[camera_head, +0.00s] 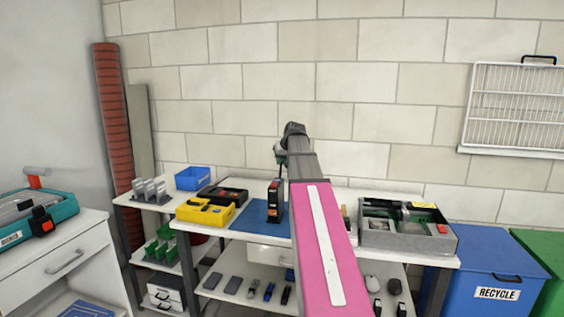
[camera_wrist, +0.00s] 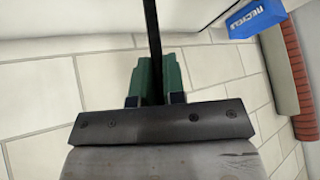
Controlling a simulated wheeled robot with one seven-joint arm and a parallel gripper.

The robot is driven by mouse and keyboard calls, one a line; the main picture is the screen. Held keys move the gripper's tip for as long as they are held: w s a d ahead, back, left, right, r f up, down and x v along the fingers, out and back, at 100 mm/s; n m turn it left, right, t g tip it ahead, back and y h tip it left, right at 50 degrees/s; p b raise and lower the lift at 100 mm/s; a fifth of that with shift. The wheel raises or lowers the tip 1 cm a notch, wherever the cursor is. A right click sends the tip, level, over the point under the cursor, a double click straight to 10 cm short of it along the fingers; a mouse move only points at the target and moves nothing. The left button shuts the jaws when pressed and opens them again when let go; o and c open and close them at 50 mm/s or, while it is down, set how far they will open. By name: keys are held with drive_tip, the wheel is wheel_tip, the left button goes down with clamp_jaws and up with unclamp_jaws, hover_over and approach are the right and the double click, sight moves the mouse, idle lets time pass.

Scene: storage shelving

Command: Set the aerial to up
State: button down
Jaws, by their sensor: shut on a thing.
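A dark handheld radio (camera_head: 274,203) with orange markings stands upright on a blue mat (camera_head: 247,213) on the middle table. In the wrist view, a thin black rod, which looks like the aerial (camera_wrist: 151,25), runs up between the green fingers of my gripper (camera_wrist: 155,82). My gripper is shut on it. In the head view, my gripper (camera_head: 281,157) is above the radio, partly hidden by my arm. The joint between the aerial and the radio is too small to make out, and so is the aerial's exact angle.
A yellow case (camera_head: 205,212) and a black tray (camera_head: 222,194) lie left of the mat. A grey bin (camera_head: 408,238) with parts stands at the right. A blue box (camera_head: 192,178) is at the back left. The wall is behind.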

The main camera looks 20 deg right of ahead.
drive_tip(key=shift+s+a+n+t+h, duration=0.2)
drive_tip(key=shift+s+a+t+h, duration=0.15)
drive_tip(key=shift+s+t, duration=0.25)
drive_tip(key=shift+s+a+n+t+h, duration=0.2)
drive_tip(key=shift+s+a+t+h, duration=0.2)
drive_tip(key=shift+t, duration=0.3)
drive_tip(key=c, duration=1.2)
unclamp_jaws()
drive_tip(key=shift+d+r, duration=0.1)
drive_tip(key=v, duration=1)
drive_tip(key=shift+s+r, duration=0.2)
drive_tip(key=shift+s, duration=0.15)
